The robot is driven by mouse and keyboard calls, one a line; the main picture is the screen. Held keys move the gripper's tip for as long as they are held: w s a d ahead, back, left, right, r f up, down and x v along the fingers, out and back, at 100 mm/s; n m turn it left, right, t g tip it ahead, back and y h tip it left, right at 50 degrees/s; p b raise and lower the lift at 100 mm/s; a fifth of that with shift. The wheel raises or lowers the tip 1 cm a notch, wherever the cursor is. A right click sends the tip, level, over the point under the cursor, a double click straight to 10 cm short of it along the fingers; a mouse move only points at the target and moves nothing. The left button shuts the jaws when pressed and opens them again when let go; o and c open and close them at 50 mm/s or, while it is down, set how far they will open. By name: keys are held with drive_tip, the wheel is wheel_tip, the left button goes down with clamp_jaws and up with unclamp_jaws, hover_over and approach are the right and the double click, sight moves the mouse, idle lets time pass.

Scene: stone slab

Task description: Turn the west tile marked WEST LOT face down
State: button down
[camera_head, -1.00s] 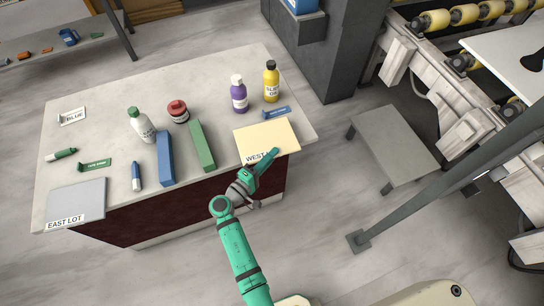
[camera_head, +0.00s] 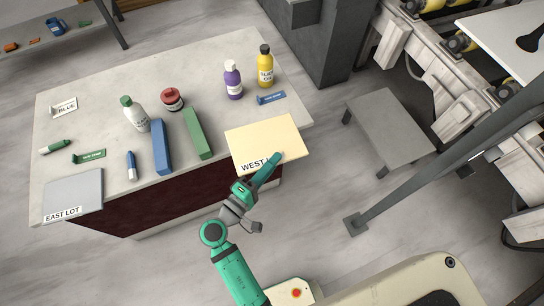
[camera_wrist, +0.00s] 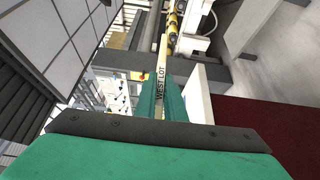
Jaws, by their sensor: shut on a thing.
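The west tile (camera_head: 262,137) is a cream square with a white label reading "WEST" at its front edge; the rest of the label is hidden by my gripper. It is at the right front of the stone slab, looks raised, and juts past the slab's front edge. My gripper (camera_head: 275,158) is shut on its front edge. In the wrist view the "WEST LOT" label (camera_wrist: 161,77) shows between my green fingers (camera_wrist: 162,100), with the tile nearly edge-on. The grey east tile (camera_head: 73,190), labelled "EAST LOT", lies at the slab's left front corner.
On the slab (camera_head: 90,120) stand a purple bottle (camera_head: 233,82), a yellow bottle (camera_head: 265,68), a white bottle (camera_head: 135,115), a red jar (camera_head: 172,99), a blue block (camera_head: 161,147) and a green block (camera_head: 197,134). A blue tag (camera_head: 271,98) lies behind the west tile. A grey stool (camera_head: 390,125) stands right.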

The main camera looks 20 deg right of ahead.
drive_tip(key=shift+s+a+r, duration=0.1)
drive_tip(key=shift+a+r, duration=0.05)
drive_tip(key=shift+r, duration=4.65)
